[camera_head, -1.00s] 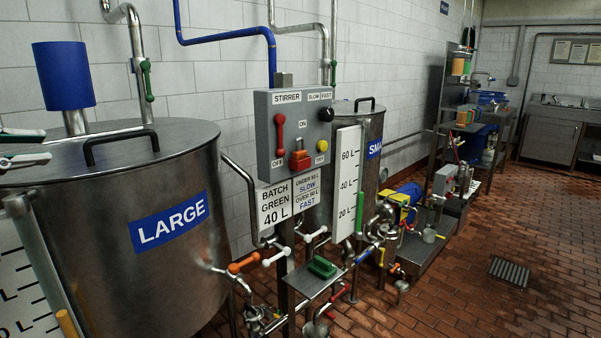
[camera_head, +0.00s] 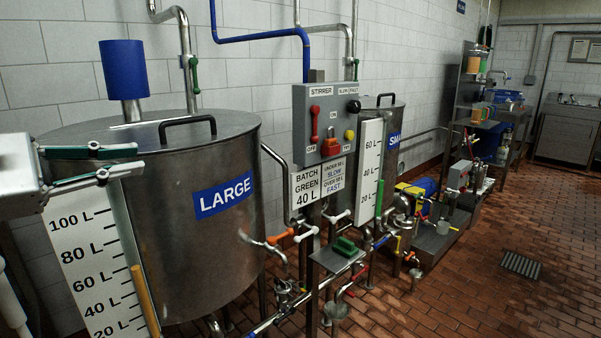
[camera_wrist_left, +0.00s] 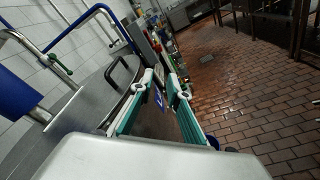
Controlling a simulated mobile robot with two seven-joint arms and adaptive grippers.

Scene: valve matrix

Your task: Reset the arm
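My left gripper (camera_head: 138,162) is at the left edge of the head view, in front of the large steel tank (camera_head: 195,245). Its two green-sided fingers stand apart with nothing between them. In the left wrist view the fingers (camera_wrist_left: 153,88) are also parted and empty, with the tank lid (camera_wrist_left: 88,100) beyond on the left. My right gripper is in neither view.
The grey stirrer control box (camera_head: 326,118) with red levers stands right of the tank. A level scale (camera_head: 90,260) is at the tank's left. Valves with coloured handles (camera_head: 281,237) sit low in front. The brick floor (camera_head: 470,310) at right is mostly clear.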

